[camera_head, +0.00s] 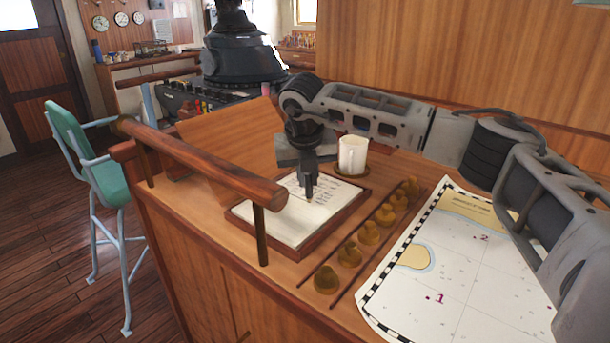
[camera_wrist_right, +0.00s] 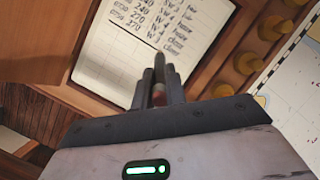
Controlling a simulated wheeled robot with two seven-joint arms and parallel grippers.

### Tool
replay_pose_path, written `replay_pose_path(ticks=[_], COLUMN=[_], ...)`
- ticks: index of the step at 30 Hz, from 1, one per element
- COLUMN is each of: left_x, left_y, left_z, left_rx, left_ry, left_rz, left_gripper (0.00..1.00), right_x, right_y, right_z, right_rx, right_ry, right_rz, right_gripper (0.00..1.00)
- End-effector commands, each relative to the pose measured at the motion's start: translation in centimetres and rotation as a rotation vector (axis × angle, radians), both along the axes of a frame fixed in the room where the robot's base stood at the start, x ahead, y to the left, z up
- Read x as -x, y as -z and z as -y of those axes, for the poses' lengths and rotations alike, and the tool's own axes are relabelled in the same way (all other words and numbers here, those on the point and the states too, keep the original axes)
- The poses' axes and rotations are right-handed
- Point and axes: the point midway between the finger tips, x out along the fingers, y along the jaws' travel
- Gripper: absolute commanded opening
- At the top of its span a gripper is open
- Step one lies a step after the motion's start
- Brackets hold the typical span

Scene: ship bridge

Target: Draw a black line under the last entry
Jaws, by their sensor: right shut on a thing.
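The logbook page (camera_head: 285,222) lies in a shallow wooden tray (camera_head: 298,252) on the desk. Handwritten rows show on it, and in the right wrist view the lower rows of the page (camera_wrist_right: 105,55) read numbers such as 240 and 270. My right gripper (camera_head: 309,192) points down over the page. It is shut on a slim pen-like thing (camera_wrist_right: 158,95), mostly hidden between the fingers, with a reddish part showing. In the wrist view the fingertips (camera_wrist_right: 160,75) appear close to the last written row. I cannot tell whether the tip touches the paper. My left gripper is not seen.
A white mug (camera_head: 353,154) stands just behind the page. Several brass knob-shaped pieces (camera_head: 349,254) line a rack to its right, beside a sea chart (camera_head: 452,270). A wooden handrail (camera_head: 205,163) runs along the left desk edge. A green chair (camera_head: 105,180) stands beyond.

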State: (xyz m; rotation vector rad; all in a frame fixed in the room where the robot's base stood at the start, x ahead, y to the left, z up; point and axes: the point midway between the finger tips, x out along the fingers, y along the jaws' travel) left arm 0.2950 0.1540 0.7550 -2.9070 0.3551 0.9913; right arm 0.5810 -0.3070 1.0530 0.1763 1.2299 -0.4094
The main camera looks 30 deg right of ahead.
Motion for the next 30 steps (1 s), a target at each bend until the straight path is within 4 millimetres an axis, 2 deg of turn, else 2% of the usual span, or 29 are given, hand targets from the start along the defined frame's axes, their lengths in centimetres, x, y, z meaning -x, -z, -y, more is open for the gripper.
replay_pose_path(ticks=[30], left_x=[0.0], left_y=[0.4], left_z=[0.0], left_rx=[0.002], left_ry=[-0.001], left_rz=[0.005], left_gripper=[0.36], right_x=[1.3], right_y=[0.1], right_z=[0.6], right_rx=[0.001], right_ry=[0.001], right_rz=[-0.003], right_gripper=[0.0])
